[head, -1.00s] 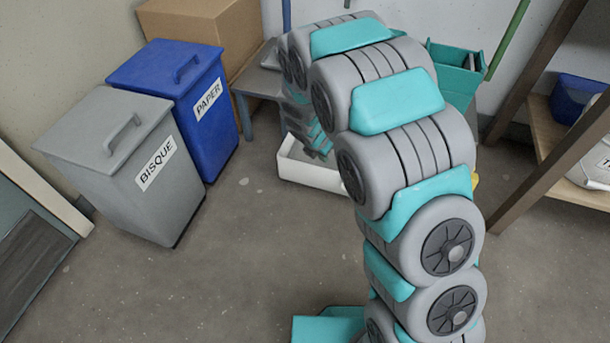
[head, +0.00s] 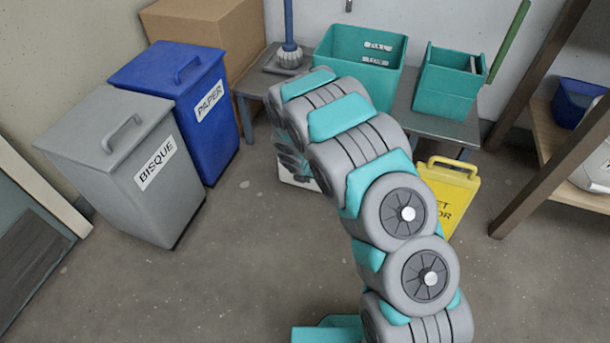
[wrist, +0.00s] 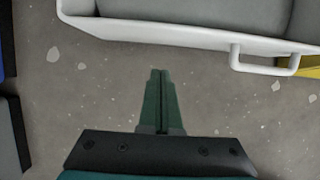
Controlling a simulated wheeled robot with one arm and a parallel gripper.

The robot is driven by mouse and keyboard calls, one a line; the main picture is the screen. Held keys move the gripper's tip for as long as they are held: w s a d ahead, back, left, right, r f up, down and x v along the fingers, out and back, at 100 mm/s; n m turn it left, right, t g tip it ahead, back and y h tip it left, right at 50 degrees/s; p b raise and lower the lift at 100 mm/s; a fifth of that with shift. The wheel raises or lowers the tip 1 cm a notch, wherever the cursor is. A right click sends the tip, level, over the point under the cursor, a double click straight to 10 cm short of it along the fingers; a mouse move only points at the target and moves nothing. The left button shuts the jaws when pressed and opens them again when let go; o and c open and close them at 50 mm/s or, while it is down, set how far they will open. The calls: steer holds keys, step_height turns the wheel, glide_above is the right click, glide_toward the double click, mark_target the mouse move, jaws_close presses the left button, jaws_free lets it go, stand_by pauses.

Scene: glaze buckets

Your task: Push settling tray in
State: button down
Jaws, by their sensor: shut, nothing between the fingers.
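The settling tray is a white, shallow box with a grey inside. Its front wall (wrist: 150,32) crosses the top of the wrist view, with a white loop handle (wrist: 264,68) toward the right. In the head view only a small part of the tray (head: 296,182) shows on the floor at the bench, mostly hidden by my arm. My gripper (wrist: 160,72) is shut and empty, its dark green fingers pointing at the front wall, left of the handle. A strip of floor shows between fingertips and wall in the picture. My arm hides the gripper in the head view.
A grey bench (head: 402,112) carries two teal buckets (head: 342,72) (head: 440,92). A yellow floor sign (head: 452,190) stands right of the tray, near its handle. Blue PAPER (head: 205,130) and grey BISQUE (head: 130,190) bins stand left. A wooden shelf (head: 545,140) is right. Front floor is clear.

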steer(key=w, duration=0.1)
steer(key=w+d, duration=0.1)
steer(key=w, duration=0.1)
steer(key=w+f, duration=0.1)
steer(key=shift+w+d, duration=0.15)
stand_by(0.4)
